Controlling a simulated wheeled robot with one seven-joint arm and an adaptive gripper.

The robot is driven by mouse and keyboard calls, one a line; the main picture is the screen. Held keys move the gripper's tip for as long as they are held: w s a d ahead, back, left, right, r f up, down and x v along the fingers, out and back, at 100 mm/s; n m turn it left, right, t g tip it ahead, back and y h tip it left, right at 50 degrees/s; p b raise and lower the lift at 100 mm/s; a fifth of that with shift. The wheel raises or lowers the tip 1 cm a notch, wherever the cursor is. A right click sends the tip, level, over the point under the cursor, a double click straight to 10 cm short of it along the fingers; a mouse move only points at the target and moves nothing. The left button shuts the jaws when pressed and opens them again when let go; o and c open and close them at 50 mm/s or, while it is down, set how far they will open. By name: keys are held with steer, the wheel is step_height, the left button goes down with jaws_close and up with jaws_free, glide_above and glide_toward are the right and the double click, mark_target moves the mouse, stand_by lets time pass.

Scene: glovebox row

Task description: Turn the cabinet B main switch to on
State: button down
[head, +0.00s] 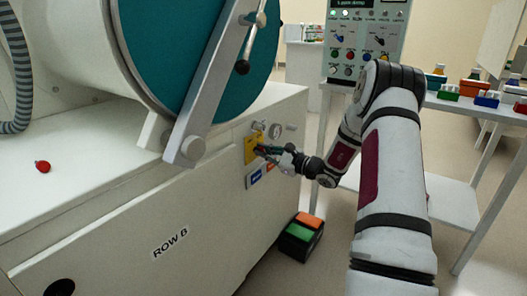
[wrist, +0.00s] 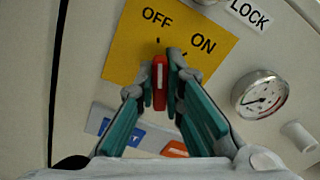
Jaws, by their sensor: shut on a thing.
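The main switch is a red handle (wrist: 159,85) with a white line, on a yellow plate (wrist: 125,45) marked OFF and ON. In the wrist view the white line points up toward the OFF mark; the ON mark is to its right. My gripper (wrist: 160,78) is shut on the red handle, with a finger on each side of it. In the head view my gripper (head: 263,151) is at the yellow plate (head: 250,154) on the front of the white cabinet labelled ROW B (head: 120,255); the handle is mostly hidden there.
A round gauge (wrist: 260,95) and a LOCK label (wrist: 249,14) are right of the plate. Blue (wrist: 123,132) and orange (wrist: 175,149) labels lie below it. A box with green and orange pads (head: 300,238) stands on the floor. A red knob (head: 42,166) lies on the cabinet top.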

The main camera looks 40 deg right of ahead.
steer(key=m+p, duration=0.2)
steer(key=shift+r+m+p, duration=0.15)
steer(key=shift+m+p, duration=0.25)
steer(key=shift+d+m+p, duration=0.1)
steer(key=shift+m+p, duration=0.95)
steer(key=shift+m, duration=0.05)
steer(key=c, duration=1.7)
jaws_free()
steer(key=v, duration=1.2)
steer(key=shift+s, duration=0.1)
